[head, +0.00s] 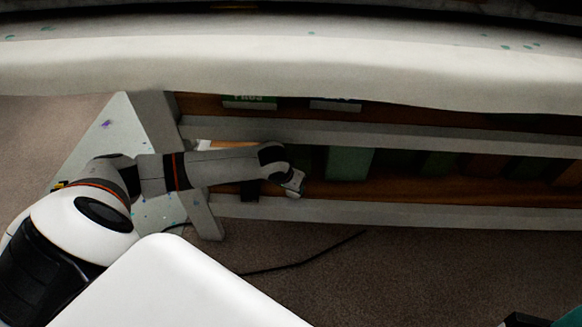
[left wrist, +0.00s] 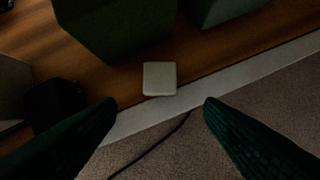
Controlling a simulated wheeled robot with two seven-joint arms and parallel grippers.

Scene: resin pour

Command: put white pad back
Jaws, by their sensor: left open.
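The white pad (left wrist: 160,78) is a small pale square with rounded corners. In the left wrist view it lies on the wooden shelf (left wrist: 75,70), at the front edge beside the pale rail (left wrist: 240,75). My left gripper (left wrist: 160,105) is open and empty. Its two dark fingers are spread on either side of the pad's line, with the pad ahead of the tips and not between them. In the head view my left gripper (head: 294,184) reaches to the lower shelf under the table; I cannot make out the pad apart from it there. My right gripper is not clearly seen.
A dark green block (left wrist: 115,30) stands just behind the pad. A lighter green box (head: 348,163) and darker boxes line the shelf. The pale tabletop (head: 300,65) overhangs above, and a pale leg (head: 208,215) stands left. A black cable (head: 300,262) crosses the carpet.

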